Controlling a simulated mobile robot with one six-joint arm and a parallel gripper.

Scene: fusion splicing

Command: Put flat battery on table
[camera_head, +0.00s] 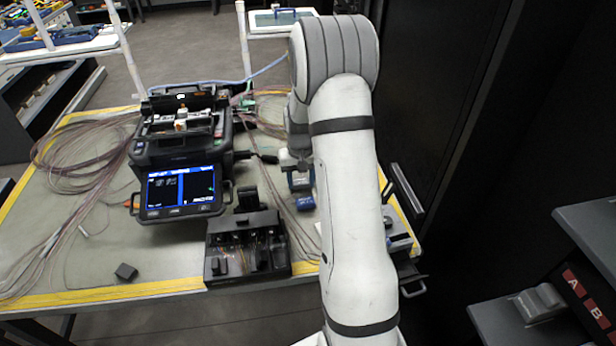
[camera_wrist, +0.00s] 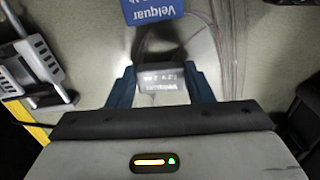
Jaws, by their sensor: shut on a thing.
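My gripper (camera_wrist: 160,88) has its two blue fingers shut on a small dark battery (camera_wrist: 161,78) with a pale lettered label, which I take to be the flat battery. It lies between the fingertips, over the grey work table (camera_head: 90,245). I cannot tell whether it touches the tabletop. In the head view my gripper (camera_head: 300,180) is over the right part of the table, and the battery is hard to make out there. A blue Velquar block (camera_wrist: 152,10) lies just beyond the fingers; it also shows in the head view (camera_head: 306,203).
A fusion splicer (camera_head: 180,150) with a lit screen stands left of my gripper. A black tool tray (camera_head: 248,262) sits at the front edge. Loose fibres run beside the gripper. A metal-and-black device (camera_wrist: 38,62) is close at left in the wrist view. A small dark block (camera_head: 126,271) lies front left.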

